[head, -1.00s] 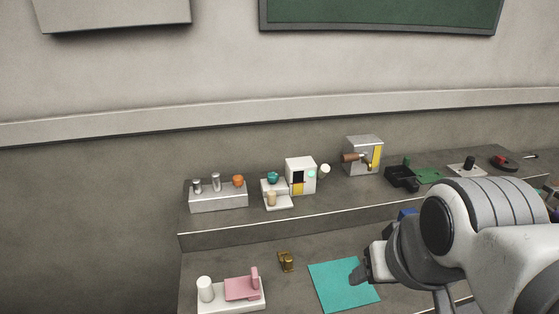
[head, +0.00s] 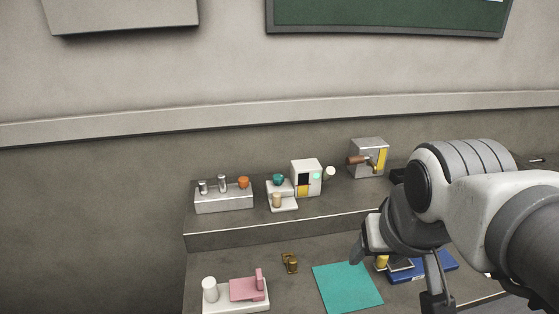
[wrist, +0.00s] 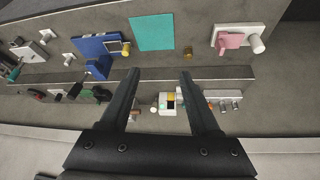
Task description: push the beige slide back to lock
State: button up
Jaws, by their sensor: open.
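The only beige part I can make out is a small upright beige piece (head: 277,199) on a white stepped base (head: 284,207), in front of a white box (head: 307,177) on the upper shelf. A teal knob (head: 278,179) is behind it. I cannot tell for sure that this piece is the slide, or whether it is locked. My gripper (head: 398,275) is open and empty, right of and nearer than that base, above the lower bench. In the wrist view its two fingers (wrist: 160,74) are apart, with the white box (wrist: 168,101) showing between them.
A grey block with pegs (head: 224,201) stands left on the shelf, and a grey box with a brown handle (head: 368,158) right. Below are a pink block on white (head: 246,287), a brass piece (head: 290,262), a teal mat (head: 347,287) and a blue fixture (head: 436,265).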

jog(key=w+a+r+p, duration=0.2)
jog(key=w+r, duration=0.2)
jog(key=w, duration=0.5)
jog(key=m+g+p, duration=0.1)
jog(key=p, duration=0.6)
send_over(276, 195)
jog(key=s, duration=0.6)
notch_tip(276, 195, down, 9)
jog(key=p+x, duration=0.2)
jog(key=x, duration=1.5)
jog(key=shift+a+r, duration=0.1)
jog(key=shift+a, duration=0.1)
grip_shut()
